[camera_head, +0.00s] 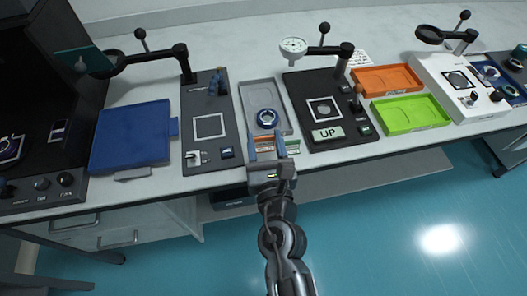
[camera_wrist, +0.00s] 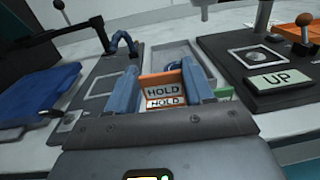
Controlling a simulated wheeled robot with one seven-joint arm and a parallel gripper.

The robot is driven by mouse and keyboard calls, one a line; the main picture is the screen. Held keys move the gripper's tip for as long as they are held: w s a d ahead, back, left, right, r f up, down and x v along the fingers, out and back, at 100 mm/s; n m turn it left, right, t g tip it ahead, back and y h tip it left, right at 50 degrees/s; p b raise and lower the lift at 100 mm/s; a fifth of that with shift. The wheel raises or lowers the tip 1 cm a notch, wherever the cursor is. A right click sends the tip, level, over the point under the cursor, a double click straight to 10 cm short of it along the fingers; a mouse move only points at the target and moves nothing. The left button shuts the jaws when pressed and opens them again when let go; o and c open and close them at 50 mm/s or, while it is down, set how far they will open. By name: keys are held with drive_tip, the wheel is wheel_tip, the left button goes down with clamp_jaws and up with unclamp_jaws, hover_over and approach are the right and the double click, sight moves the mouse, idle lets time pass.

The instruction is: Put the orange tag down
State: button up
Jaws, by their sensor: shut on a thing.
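The orange tag (camera_wrist: 176,76) is between the two blue fingers of my gripper (camera_wrist: 163,88) in the wrist view, and its face reads HOLD. A second HOLD line on a white strip shows just below it; I cannot tell whether it is part of the same tag. In the head view my gripper (camera_head: 267,148) is shut on the tag, at the front end of the grey tray (camera_head: 245,97). Only a sliver of the orange tag (camera_head: 264,139) shows there. I cannot tell whether the tag touches the surface below.
A blue ring-shaped part (camera_head: 267,118) lies in the grey tray. A dark panel with a white square (camera_head: 209,126) stands left, and a dark panel with an UP sign (camera_head: 327,134) right. A blue tray (camera_head: 132,137), orange tray (camera_head: 386,79) and green tray (camera_head: 410,112) are further out.

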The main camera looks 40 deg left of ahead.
sight(263, 151)
drive_tip(key=shift+a+f, duration=0.3)
wheel_tip(263, 151, down, 3)
drive_tip(key=b, duration=0.3)
drive_tip(key=shift+f+b, duration=0.15)
drive_tip(key=shift+b, duration=0.15)
drive_tip(key=shift+f, duration=0.25)
drive_tip(key=o, duration=1)
drive_tip(key=shift+r, duration=0.1)
drive_tip(key=b+v, duration=0.2)
drive_tip(key=v, duration=0.5)
drive_tip(key=shift+d+f, duration=0.25)
drive_tip(key=shift+d, duration=0.2)
